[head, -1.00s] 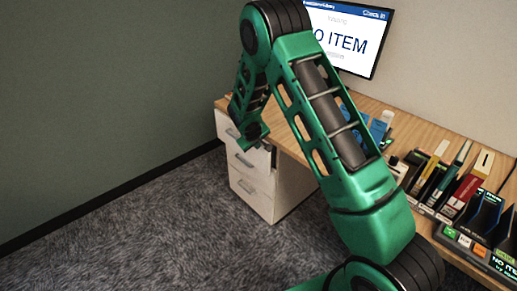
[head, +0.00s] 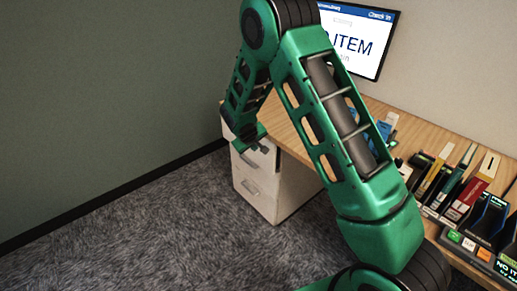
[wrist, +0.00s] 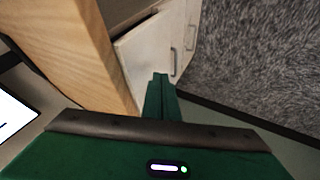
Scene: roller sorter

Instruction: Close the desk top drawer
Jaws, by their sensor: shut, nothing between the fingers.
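The desk's white drawer unit (head: 262,190) stands under the far left end of the wooden desk. Its top drawer (head: 228,130) is partly hidden behind my arm in the head view. In the wrist view a white drawer front (wrist: 143,55) with a grey handle lies just beyond my fingertips. I cannot tell how far the top drawer stands out. My gripper (wrist: 160,80) is shut and empty, its fingers pointing at the white front beside the desk edge. I cannot tell whether they touch it. In the head view my gripper (head: 264,146) is in front of the upper drawers.
The wooden desk top (head: 425,130) runs right from the drawers. It holds a monitor (head: 358,38), several upright items in racks (head: 455,185) and blue things (head: 385,128). A green wall (head: 100,90) stands to the left. The carpet (head: 150,230) before the drawers is clear.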

